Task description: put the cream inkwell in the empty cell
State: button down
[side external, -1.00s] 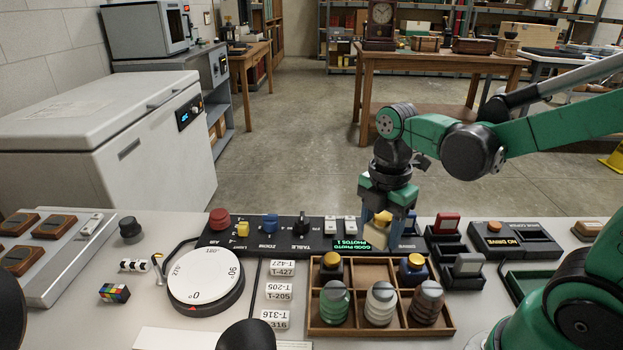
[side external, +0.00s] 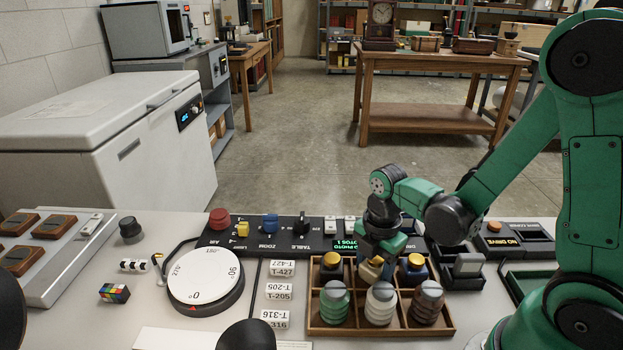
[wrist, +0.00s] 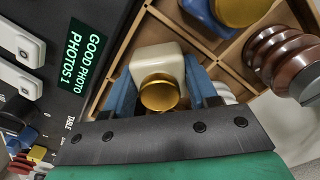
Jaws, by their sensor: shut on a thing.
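The cream inkwell (wrist: 157,60) with its gold cap is between the blue fingers of my gripper (wrist: 158,88) in the wrist view. My gripper (side external: 374,262) is shut on it, over the back middle cell of the wooden tray (side external: 312,317). In the side view the inkwell (side external: 371,270) is partly hidden by my gripper. It is at or just above that cell; I cannot tell whether it touches the floor. A dark inkwell with a yellow cap (side external: 331,265) is in the back left cell and a blue inkwell (side external: 413,268) in the back right cell.
In the front cells stand a green ribbed bottle (side external: 334,303), a white ribbed bottle (side external: 380,304) and a brown ribbed bottle (side external: 427,303). A black control panel (side external: 255,243) lies behind the tray. A turntable (side external: 204,280) and label blocks (side external: 280,291) are to its left.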

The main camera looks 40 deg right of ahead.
jog(key=shift+f, duration=0.15)
jog(key=c, duration=0.5)
grip_release()
jog(key=shift+c, duration=0.2)
notch_tip(320, 180, up, 12)
jog(key=shift+r, duration=0.1)
jog(key=a+m+t, duration=0.1)
jog(key=m+t, duration=0.1)
jog(key=m, duration=0.4)
jog(key=w+a+m+t, duration=0.1)
jog(key=m+t, duration=0.1)
jog(key=m, duration=0.4)
jog(key=a+r+m+t, duration=0.1)
jog(key=m+t, duration=0.2)
jog(key=m, duration=0.3)
jog(key=shift+w, duration=0.25)
